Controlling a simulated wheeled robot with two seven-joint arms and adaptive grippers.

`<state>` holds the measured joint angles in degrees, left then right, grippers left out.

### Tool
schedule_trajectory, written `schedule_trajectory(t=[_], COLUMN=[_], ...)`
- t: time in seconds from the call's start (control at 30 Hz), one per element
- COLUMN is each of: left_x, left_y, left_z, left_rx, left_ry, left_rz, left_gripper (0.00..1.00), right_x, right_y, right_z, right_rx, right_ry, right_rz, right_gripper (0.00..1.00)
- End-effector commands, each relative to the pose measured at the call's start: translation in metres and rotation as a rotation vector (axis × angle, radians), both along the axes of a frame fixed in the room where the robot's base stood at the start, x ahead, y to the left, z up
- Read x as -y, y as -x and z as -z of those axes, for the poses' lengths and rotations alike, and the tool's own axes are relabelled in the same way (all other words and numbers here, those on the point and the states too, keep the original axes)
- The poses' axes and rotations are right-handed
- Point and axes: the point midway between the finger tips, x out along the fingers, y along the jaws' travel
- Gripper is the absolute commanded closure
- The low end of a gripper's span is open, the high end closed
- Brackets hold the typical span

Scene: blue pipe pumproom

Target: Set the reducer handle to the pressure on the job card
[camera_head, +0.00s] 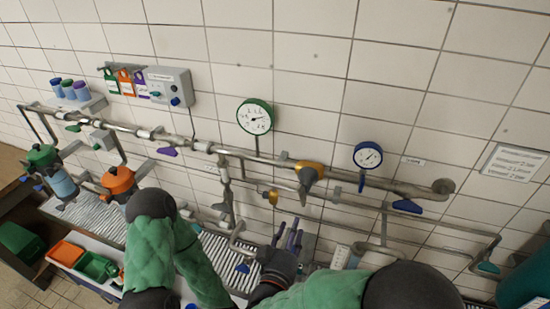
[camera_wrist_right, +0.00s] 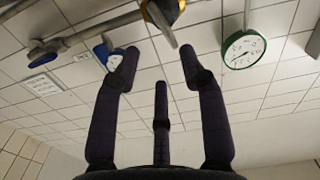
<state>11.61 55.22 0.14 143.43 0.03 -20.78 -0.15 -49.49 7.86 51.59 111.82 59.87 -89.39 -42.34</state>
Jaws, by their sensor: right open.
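The reducer, with a yellow-orange body (camera_head: 313,165) and a grey-brown handle (camera_head: 306,180), sits on the wall pipe between two gauges. In the right wrist view the handle (camera_wrist_right: 163,28) is at the top, beyond my fingers. My right gripper (camera_head: 289,236) is open and empty, below the reducer and apart from it; its spread fingers also show in the wrist view (camera_wrist_right: 155,62). The job card (camera_head: 515,162) hangs on the wall at the right; its text is too small to read. A green-rimmed gauge (camera_head: 255,117) and a blue-rimmed gauge (camera_head: 368,156) flank the reducer. My left gripper is hidden.
A small brass fitting (camera_head: 271,197) is on the lower pipe. A grey box (camera_head: 170,86) and coloured tags hang at upper left. Pipes (camera_head: 450,232) run close to my right arm.

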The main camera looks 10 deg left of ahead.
Motion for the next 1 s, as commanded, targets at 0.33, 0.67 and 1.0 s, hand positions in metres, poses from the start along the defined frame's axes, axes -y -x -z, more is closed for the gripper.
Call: schedule_trajectory(t=[0.33, 0.67, 1.0], left_x=[0.000, 0.000, 0.000], left_y=[0.000, 0.000, 0.000], left_z=[0.000, 0.000, 0.015], left_rx=[0.000, 0.000, 0.000], left_ry=[0.000, 0.000, 0.000], left_rz=[0.000, 0.000, 0.000], left_gripper=[0.57, 0.57, 0.57], right_x=[0.000, 0.000, 0.001], right_y=[0.000, 0.000, -0.007], right_z=[0.000, 0.000, 0.000], right_rx=[0.000, 0.000, 0.004], right_ry=[0.000, 0.000, -0.005], right_rz=[0.000, 0.000, 0.002], right_gripper=[0.57, 0.57, 0.57])
